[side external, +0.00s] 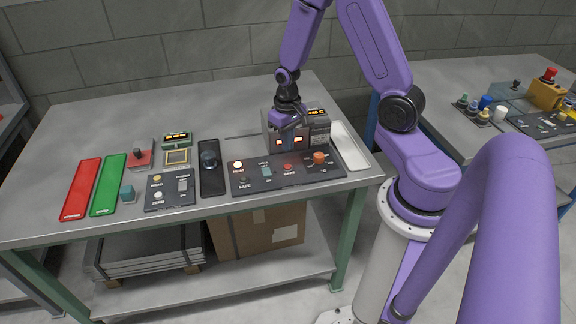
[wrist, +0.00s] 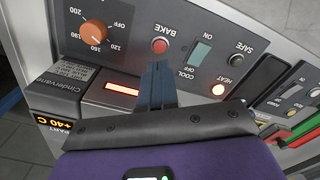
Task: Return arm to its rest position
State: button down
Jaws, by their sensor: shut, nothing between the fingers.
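My purple arm reaches over the metal table (side external: 90,130). My gripper (side external: 287,143) points down just in front of a small grey oven-like unit (side external: 319,128) with orange lit displays. In the wrist view my gripper (wrist: 158,68) has its blue-grey fingers together with nothing between them. They are over the dark control panel (side external: 262,180), close to the red BAKE button (wrist: 160,46). The panel also has a COOL/OFF rocker (wrist: 200,54), a lit HEAT lamp (wrist: 221,89), a SAFE lamp (wrist: 237,60) and an orange dial (wrist: 94,33). Whether the fingers touch anything cannot be told.
A white tray (side external: 349,147) lies right of the panel. A black tray (side external: 212,180), a second panel (side external: 170,203), a green tray (side external: 107,185) and a red tray (side external: 80,190) lie to the left. Another table with small parts stands at right. The back left tabletop is clear.

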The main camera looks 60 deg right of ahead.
grip_release()
jog(key=s+a+r+n, duration=0.7)
jog(key=a+r+n, duration=0.15)
jog(key=a, duration=0.45)
jog(key=s+a+r+n, duration=0.1)
jog(key=s+r+n, duration=0.2)
jog(key=s, duration=0.4)
jog(key=s+a+r+n, duration=0.2)
jog(key=s+r+n, duration=0.2)
jog(key=s, duration=0.2)
jog(key=shift+s, duration=0.4)
